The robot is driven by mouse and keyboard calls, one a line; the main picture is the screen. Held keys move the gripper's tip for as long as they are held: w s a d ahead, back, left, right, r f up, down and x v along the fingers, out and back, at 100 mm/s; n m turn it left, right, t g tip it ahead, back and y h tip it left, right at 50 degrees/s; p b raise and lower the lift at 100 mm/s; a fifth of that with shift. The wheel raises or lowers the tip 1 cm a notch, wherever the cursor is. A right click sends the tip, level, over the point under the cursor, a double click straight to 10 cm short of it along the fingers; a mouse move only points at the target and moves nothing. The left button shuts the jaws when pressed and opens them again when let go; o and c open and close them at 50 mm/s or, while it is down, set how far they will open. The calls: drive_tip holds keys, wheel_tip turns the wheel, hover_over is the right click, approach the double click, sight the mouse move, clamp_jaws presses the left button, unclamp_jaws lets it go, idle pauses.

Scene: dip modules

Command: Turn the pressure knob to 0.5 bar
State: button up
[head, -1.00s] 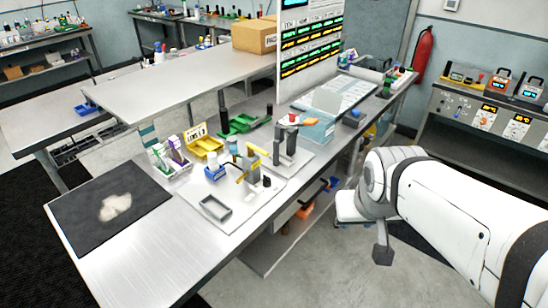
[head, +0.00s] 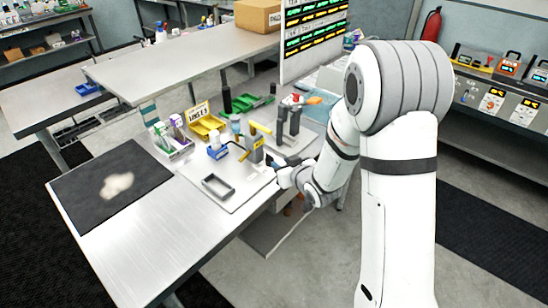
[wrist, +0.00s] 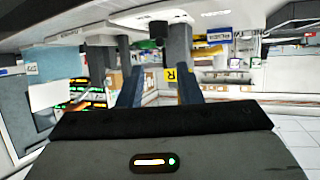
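The station on the bench has grey upright posts (head: 257,151) with yellow parts, standing on a pale base plate (head: 240,195). I cannot make out the pressure knob or its scale for certain in the head view. My gripper (head: 277,168) is at the right edge of this plate, close beside the posts. In the wrist view my gripper (wrist: 157,82) has its two dark fingers apart with nothing seen held between them. A grey post (wrist: 179,50) with a yellow label and a dark round part (wrist: 158,31) show beyond the fingers.
A grey tray (head: 217,185) lies at the front of the plate. A dark mat (head: 88,205) lies left; the bench front is clear.

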sight(270, 156)
drive_tip(key=p+x, duration=0.2)
drive_tip(key=x, duration=0.5)
drive_tip(key=shift+w+a, duration=0.2)
drive_tip(key=shift+w, duration=0.05)
drive_tip(key=shift+c, duration=0.4)
drive_tip(key=c, duration=0.5)
drive_tip(key=shift+d+f, duration=0.1)
drive_tip(key=shift+d, duration=0.15)
drive_tip(key=shift+c, duration=0.3)
drive_tip(key=shift+a, duration=0.2)
clamp_jaws()
drive_tip(key=shift+y, duration=0.3)
